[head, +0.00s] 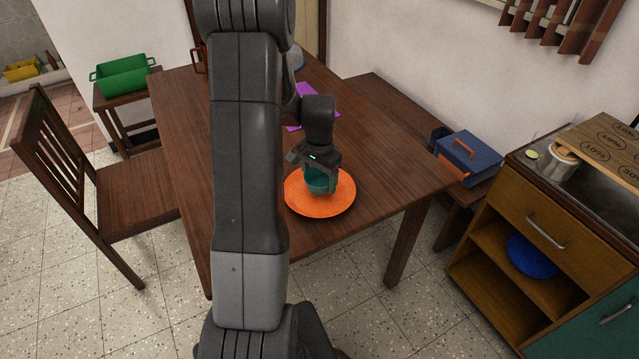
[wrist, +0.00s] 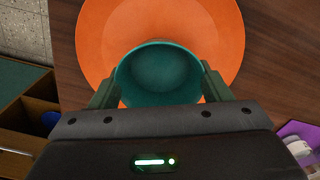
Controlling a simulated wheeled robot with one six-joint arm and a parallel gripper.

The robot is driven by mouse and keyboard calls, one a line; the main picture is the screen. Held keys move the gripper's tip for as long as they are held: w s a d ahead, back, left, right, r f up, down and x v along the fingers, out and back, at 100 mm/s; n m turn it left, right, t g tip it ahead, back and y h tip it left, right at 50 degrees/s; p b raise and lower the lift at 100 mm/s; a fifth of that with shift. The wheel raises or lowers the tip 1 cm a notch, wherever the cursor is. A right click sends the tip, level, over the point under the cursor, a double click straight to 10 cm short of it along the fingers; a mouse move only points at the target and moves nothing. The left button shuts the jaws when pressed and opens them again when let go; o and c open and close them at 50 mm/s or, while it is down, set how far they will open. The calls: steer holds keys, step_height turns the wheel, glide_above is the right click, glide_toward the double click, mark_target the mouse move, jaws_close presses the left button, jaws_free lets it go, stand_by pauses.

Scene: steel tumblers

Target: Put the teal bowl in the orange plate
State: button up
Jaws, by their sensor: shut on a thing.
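The teal bowl (head: 320,183) is held in my gripper (head: 320,180), directly over the orange plate (head: 330,204) on the wooden table. In the wrist view the teal bowl (wrist: 159,72) sits between the two fingers of my gripper (wrist: 160,88), which grip it on its left and right sides. The orange plate (wrist: 225,35) spreads out around and behind the bowl there. I cannot tell whether the bowl's base touches the plate. Part of the plate's left edge is close to my arm in the head view.
A purple item (head: 300,121) lies farther back on the table (head: 390,150). A wooden chair (head: 130,195) stands at the left and a green bin (head: 125,76) behind it. A blue toolbox (head: 470,158) sits on the bench at the right. The table right of the plate is clear.

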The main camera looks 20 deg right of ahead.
mark_target(319, 185)
steer(key=shift+f, duration=1.5)
steer(key=o, duration=1)
steer(key=shift+c, duration=0.2)
step_height(319, 185, up, 12)
steer(key=shift+r, duration=0.15)
